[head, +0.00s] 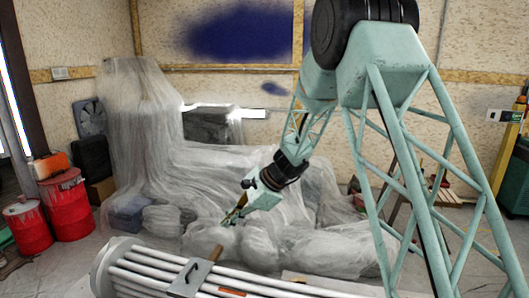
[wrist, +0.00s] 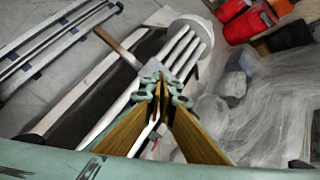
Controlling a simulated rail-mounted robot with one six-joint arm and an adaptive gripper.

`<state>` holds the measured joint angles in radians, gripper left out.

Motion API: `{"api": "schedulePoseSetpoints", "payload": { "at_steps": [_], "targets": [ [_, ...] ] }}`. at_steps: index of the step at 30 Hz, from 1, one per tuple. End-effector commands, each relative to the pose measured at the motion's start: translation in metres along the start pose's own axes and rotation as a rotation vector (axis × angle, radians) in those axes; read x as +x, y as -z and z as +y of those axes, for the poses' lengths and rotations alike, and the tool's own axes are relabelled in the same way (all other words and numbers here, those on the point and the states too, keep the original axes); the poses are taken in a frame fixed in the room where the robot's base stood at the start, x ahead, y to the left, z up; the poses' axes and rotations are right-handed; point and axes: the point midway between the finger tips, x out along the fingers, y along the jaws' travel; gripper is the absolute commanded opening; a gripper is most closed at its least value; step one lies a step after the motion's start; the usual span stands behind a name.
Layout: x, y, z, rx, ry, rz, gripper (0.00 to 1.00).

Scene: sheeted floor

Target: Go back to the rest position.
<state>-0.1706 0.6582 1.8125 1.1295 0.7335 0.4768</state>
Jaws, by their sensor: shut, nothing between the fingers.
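My gripper (head: 231,217) hangs at the end of my green lattice arm, near the middle of the head view. It points down and to the left, in front of the plastic-sheeted heap and beyond the white tubes. In the wrist view my gripper (wrist: 160,78) shows two wood-coloured fingers whose green tips come together. It is shut and holds nothing. Its exact height above the things below cannot be told.
Sheeted heaps (head: 290,242) fill the middle behind. Red drums (head: 67,205) stand at left. Metal rails (wrist: 55,45) lie on the floor in the wrist view.

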Motion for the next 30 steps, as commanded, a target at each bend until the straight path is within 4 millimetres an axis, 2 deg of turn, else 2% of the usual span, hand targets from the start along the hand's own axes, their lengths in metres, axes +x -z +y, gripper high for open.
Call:
{"api": "schedulePoseSetpoints", "payload": {
  "at_steps": [3, 14, 30],
  "targets": [
    [-0.025, -0.010, 0.006, -0.049, -0.004, 0.010, 0.00],
    [-0.091, -0.037, 0.033, -0.190, -0.025, 0.044, 0.00],
    [-0.184, -0.070, 0.087, -0.399, -0.066, 0.106, 0.00]
  ]
}}
